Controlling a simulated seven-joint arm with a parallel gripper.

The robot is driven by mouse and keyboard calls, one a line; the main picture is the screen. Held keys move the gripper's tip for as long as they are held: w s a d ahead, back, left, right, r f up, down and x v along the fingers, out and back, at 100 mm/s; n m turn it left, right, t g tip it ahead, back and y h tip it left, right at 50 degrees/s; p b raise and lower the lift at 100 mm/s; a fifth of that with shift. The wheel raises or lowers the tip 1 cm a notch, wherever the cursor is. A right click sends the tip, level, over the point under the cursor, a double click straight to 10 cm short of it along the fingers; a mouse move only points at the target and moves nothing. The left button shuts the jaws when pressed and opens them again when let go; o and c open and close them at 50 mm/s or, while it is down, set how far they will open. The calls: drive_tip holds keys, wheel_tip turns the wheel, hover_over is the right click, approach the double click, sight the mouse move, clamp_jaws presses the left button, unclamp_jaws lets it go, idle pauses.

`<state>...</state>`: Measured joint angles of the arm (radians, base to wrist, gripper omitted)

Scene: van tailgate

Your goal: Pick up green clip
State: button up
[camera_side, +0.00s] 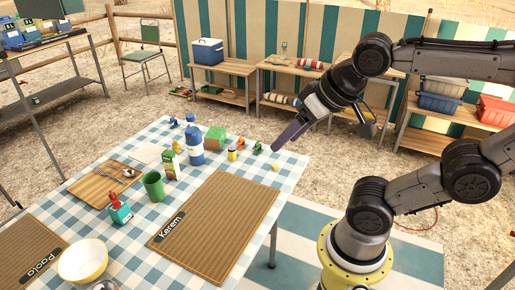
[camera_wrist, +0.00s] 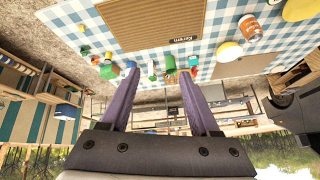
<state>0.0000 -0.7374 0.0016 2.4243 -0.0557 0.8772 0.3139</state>
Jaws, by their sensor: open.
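The green clip (camera_side: 257,147) appears as a small dark green piece on the checked cloth near the table's far right corner in the side view. My gripper (camera_side: 276,149) reaches in from the upper right, its purple fingers pointing down and left. In this view the fingertips show just right of the clip; they look raised above the table, and the exact gap is hard to judge. In the wrist view my gripper (camera_wrist: 159,72) has its two fingers spread wide with nothing held. Several small green things show there, and I cannot tell which is the clip.
Near the clip stand a small yellow jar (camera_side: 232,154), a green block (camera_side: 215,139) and a blue-and-white bottle (camera_side: 196,146). A small yellow piece (camera_side: 275,166) lies by the table edge. A brown board (camera_side: 217,225) marked Kerem covers the near right side.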

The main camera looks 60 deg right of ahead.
drive_tip(key=w+d+r+m+h, duration=0.1)
drive_tip(key=w+d+r+m, duration=0.25)
drive_tip(key=w, duration=0.45)
drive_tip(key=w+d+r+m+h, duration=0.2)
drive_tip(key=w+d+m, duration=0.25)
drive_tip(key=w, duration=0.35)
drive_tip(key=w+d+f+m+g+h, duration=0.15)
drive_tip(key=w+d+f+m, duration=0.35)
drive_tip(key=w+d, duration=0.6)
drive_tip(key=m+g, duration=0.2)
drive_tip(key=g, duration=0.3)
hover_over(257, 142)
drive_tip(key=a, duration=0.2)
drive_tip(key=shift+y, duration=0.35)
drive_tip(key=f, duration=3)
drive_tip(key=shift+s+d, duration=0.25)
drive_tip(key=shift+s, duration=0.05)
drive_tip(key=shift+w+x, duration=0.15)
drive_tip(key=shift+x, duration=1.35)
drive_tip(key=shift+w+x, duration=0.1)
drive_tip(key=shift+x, duration=1.35)
drive_tip(key=shift+a, duration=0.1)
clamp_jaws()
